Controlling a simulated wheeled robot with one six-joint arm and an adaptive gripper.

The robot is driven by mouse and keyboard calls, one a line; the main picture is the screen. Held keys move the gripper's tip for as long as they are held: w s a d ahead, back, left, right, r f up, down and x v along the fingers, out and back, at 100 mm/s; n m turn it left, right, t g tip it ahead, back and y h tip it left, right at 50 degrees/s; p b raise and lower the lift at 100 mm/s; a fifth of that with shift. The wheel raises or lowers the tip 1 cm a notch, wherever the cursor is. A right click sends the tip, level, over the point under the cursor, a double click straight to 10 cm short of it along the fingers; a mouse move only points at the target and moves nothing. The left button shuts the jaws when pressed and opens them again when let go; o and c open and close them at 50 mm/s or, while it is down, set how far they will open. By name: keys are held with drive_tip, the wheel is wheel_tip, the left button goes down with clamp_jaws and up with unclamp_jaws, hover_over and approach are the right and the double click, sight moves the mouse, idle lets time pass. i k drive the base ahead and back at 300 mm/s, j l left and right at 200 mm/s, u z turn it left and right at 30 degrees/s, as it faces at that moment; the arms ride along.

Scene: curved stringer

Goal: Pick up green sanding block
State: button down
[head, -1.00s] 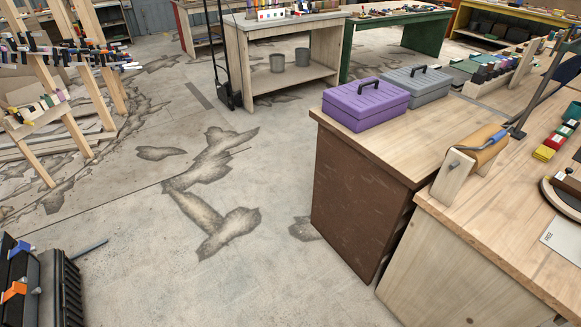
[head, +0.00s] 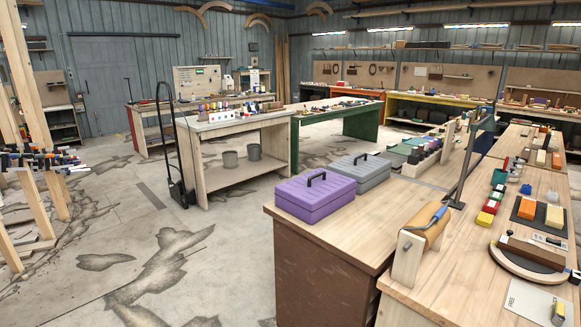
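On the right-hand workbench (head: 455,270), a small green block-like item (head: 499,178) stands behind a red block (head: 485,219) and a yellow block (head: 491,207). It is too small to tell whether it is the green sanding block. Other dark green pieces (head: 497,187) are close by and partly hidden. My gripper is not in view.
A purple toolbox (head: 315,196) and a grey toolbox (head: 358,173) sit on the brown-sided bench (head: 322,268). A hand truck (head: 178,190) stands by a wooden table (head: 203,177). Timber posts (head: 25,75) rise at left. The concrete floor (head: 110,235) between is mostly open.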

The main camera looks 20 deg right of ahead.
sight(496, 196)
drive_tip(key=z, duration=1.65)
drive_tip(key=i+l+z, duration=0.55)
drive_tip(key=i, duration=0.35)
drive_tip(key=i+l+z, duration=0.25)
drive_tip(key=i, duration=0.2)
drive_tip(key=i+z, duration=0.3)
drive_tip(key=i, duration=0.2)
drive_tip(key=i+l+u, duration=0.15)
drive_tip(key=i+u, duration=0.3)
drive_tip(key=i, duration=0.15)
drive_tip(key=i+l+u, duration=0.3)
drive_tip(key=i+u, duration=0.2)
drive_tip(key=i+l+u, duration=0.55)
drive_tip(key=l, duration=0.25)
drive_tip(key=i+l+u, duration=0.1)
drive_tip(key=i+l, duration=0.2)
drive_tip(key=i+l+u, duration=0.1)
drive_tip(key=l, duration=0.35)
drive_tip(key=j, duration=0.1)
drive_tip(key=i+u, duration=0.05)
